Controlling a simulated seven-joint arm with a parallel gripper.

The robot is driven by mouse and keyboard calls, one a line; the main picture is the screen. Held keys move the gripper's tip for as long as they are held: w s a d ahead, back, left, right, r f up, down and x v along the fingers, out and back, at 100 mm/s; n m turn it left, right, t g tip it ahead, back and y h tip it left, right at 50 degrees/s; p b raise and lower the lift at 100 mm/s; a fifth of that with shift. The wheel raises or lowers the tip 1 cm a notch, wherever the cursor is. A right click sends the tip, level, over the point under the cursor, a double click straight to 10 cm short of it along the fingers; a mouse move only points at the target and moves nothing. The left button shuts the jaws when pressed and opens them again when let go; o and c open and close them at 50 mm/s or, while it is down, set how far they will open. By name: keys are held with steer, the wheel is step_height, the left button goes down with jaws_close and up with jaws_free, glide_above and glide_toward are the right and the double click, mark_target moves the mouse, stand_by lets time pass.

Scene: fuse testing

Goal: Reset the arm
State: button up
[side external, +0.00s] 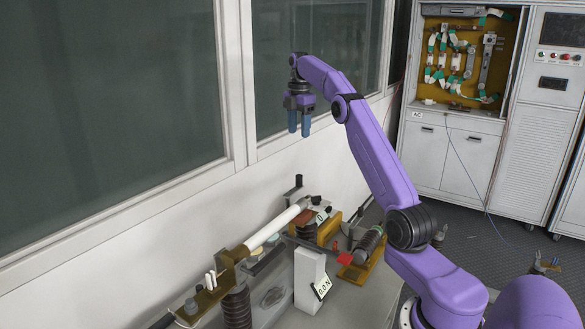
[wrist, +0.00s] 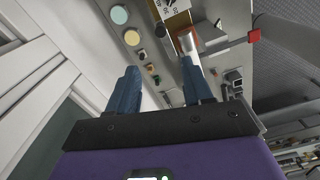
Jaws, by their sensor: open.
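My gripper (side external: 299,122) hangs high in the air near the window wall in the side external view, its two blue fingers pointing down. In the wrist view the fingers of my gripper (wrist: 164,88) are apart with nothing held between them. The workbench (side external: 352,309) with the fuse equipment lies well below and apart from the gripper. A long white tube (side external: 272,228) lies tilted in its mount on the bench.
A white upright block (side external: 309,280) and a dark ribbed insulator (side external: 236,306) stand on the bench. A ribbed part on a yellow base (side external: 353,272) sits to the right. The window frame (side external: 238,95) is close behind my gripper. Grey cabinets (side external: 455,160) stand at the back right.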

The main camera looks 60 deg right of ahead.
steer(key=s+a, duration=0.1)
steer(key=a, duration=2.5)
steer(key=s+a+f+m, duration=0.1)
steer(key=s+a+f, duration=0.2)
steer(key=s+a, duration=0.8)
steer(key=s+f, duration=0.4)
steer(key=s, duration=0.8)
steer(key=s+a+f+m, duration=0.1)
steer(key=s+f, duration=0.3)
steer(key=s, duration=0.8)
steer(key=shift+s+a+f+m, duration=0.15)
steer(key=shift+s+f+m, duration=0.05)
steer(key=shift+f+m, duration=0.1)
